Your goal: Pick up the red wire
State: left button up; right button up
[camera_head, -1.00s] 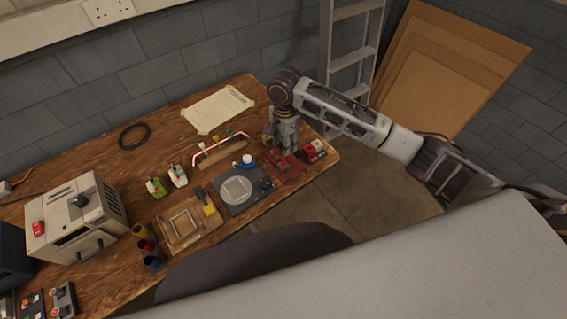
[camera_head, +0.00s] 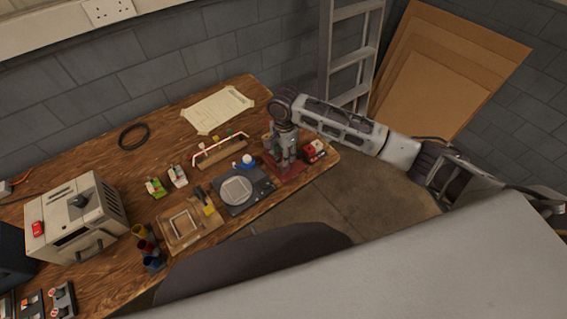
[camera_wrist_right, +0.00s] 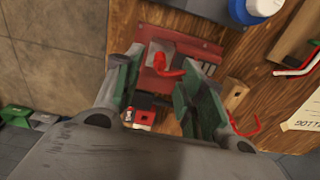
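My right gripper (camera_head: 283,160) is over the dark red tray (camera_head: 270,164) near the table's right edge. In the right wrist view its green-padded fingers (camera_wrist_right: 165,88) are apart, with a short curved red piece (camera_wrist_right: 168,69) showing between them against the red tray (camera_wrist_right: 203,51). I cannot tell whether the fingers touch it, or whether it is the red wire. A longer bent red and white wire (camera_head: 231,140) sits over a wooden block (camera_head: 219,153) left of the gripper; part of it shows at the right of the wrist view (camera_wrist_right: 299,70). My left gripper is out of view.
A dark plate with a round disc (camera_head: 237,190) and a blue-and-white container (camera_head: 248,161) stand close left of the gripper. A red block (camera_head: 310,153) lies at its right. A paper sheet (camera_head: 217,109) and black cable ring (camera_head: 134,136) lie farther back.

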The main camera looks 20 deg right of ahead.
jog(key=shift+s+a+f, duration=0.1)
jog(key=shift+a+f, duration=0.05)
jog(key=shift+f, duration=1.95)
grip_shut()
